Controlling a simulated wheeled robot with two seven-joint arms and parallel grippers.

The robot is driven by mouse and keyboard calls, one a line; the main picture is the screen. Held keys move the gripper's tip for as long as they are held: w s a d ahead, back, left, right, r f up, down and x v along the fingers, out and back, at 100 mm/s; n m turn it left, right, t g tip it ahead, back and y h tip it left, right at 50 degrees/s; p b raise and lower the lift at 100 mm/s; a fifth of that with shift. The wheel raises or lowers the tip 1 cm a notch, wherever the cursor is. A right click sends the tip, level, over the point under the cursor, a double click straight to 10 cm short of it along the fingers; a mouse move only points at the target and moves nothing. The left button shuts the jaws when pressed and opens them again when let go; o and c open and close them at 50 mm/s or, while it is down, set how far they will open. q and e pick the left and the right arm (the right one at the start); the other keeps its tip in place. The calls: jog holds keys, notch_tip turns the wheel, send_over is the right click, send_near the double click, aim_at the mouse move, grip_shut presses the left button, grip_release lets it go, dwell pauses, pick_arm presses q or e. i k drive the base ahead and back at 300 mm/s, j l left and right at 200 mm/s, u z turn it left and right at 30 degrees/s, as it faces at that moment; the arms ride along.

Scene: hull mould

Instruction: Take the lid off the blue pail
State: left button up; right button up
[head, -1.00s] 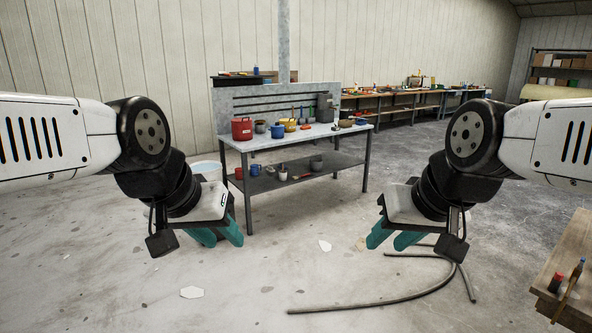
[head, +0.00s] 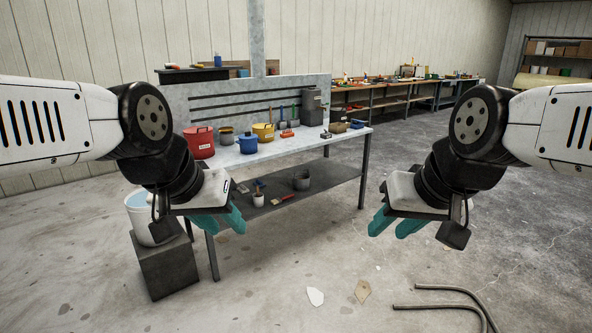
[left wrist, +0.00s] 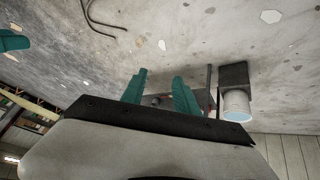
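A small blue pail (head: 247,145) with a blue lid stands upright on the workbench top, between a grey pot and a yellow container. The lid appears to be on it. My left gripper (head: 222,220) is open and empty, in front of the bench and nearer to me than the pail. Its parted teal fingers also show in the left wrist view (left wrist: 160,92). My right gripper (head: 396,222) is open and empty, out over the floor to the right of the bench. The pail cannot be made out in the left wrist view.
The workbench (head: 300,147) has a red bucket (head: 199,143), a yellow container (head: 263,132) and tools on top. Its lower shelf holds cups and brushes. A white bucket (head: 140,218) stands on a dark block (head: 165,265) at left. Bent hose (head: 445,306) lies on the floor.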

aim_at(247, 135)
jog(key=i, duration=1.3)
jog(key=i+l+u, duration=0.15)
jog(key=i, duration=1.15)
jog(key=i+l+u, duration=0.2)
jog(key=i, duration=0.25)
jog(key=i+l+u, duration=0.1)
jog(key=i+u, duration=0.15)
jog(key=i, duration=0.25)
jog(key=i+l+u, duration=0.2)
jog(key=i, duration=0.2)
jog(key=l, duration=0.05)
